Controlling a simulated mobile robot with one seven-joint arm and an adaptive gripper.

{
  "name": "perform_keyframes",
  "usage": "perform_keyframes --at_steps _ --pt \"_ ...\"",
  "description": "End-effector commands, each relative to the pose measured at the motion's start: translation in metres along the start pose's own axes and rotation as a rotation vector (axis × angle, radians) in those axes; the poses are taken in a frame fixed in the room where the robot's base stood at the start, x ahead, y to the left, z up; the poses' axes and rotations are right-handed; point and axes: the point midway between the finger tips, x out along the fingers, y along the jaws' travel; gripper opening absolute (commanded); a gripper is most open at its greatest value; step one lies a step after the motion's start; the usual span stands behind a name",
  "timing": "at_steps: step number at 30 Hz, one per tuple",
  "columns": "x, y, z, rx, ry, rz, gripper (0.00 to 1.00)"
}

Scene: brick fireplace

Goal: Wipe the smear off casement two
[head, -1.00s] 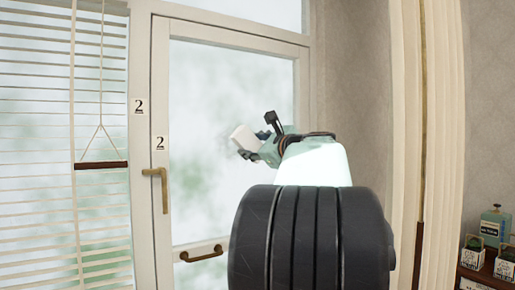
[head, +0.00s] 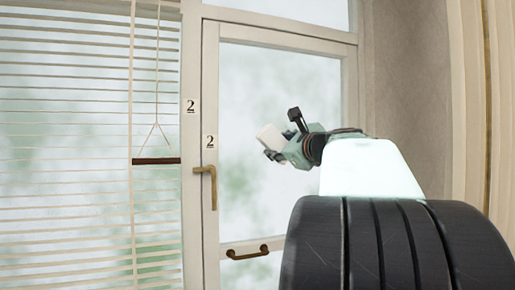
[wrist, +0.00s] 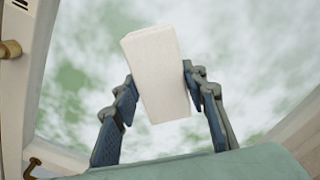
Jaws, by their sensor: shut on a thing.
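Casement two (head: 210,90) is a cream-framed glazed casement with a "2" label (head: 209,142) on its left stile. Its pane (head: 240,80) looks cloudy white with blurred green; I cannot pick out the smear clearly from that. My gripper (head: 274,148) is in front of the pane, right of the brass lever handle (head: 206,184). It is shut on a white block (wrist: 152,50), which also shows in the head view (head: 270,136). In the wrist view the block is tilted slightly between the dark fingers, its far end toward the glass. I cannot tell whether it touches.
A brass pull (head: 248,252) sits on the lower rail. Slatted blinds (head: 70,130) with a hanging cord and dark bar (head: 156,161) cover the window at left. A cream curtain (head: 470,100) hangs at right beside the plain wall.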

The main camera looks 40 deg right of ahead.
Motion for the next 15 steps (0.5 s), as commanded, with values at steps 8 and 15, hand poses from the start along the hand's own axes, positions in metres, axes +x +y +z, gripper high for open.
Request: perform_keyframes --at_steps 8,15 --pt "0.001 0.01 0.008 0.001 -0.002 0.003 0.2" --pt "0.001 0.024 0.023 0.001 -0.002 0.003 0.2"
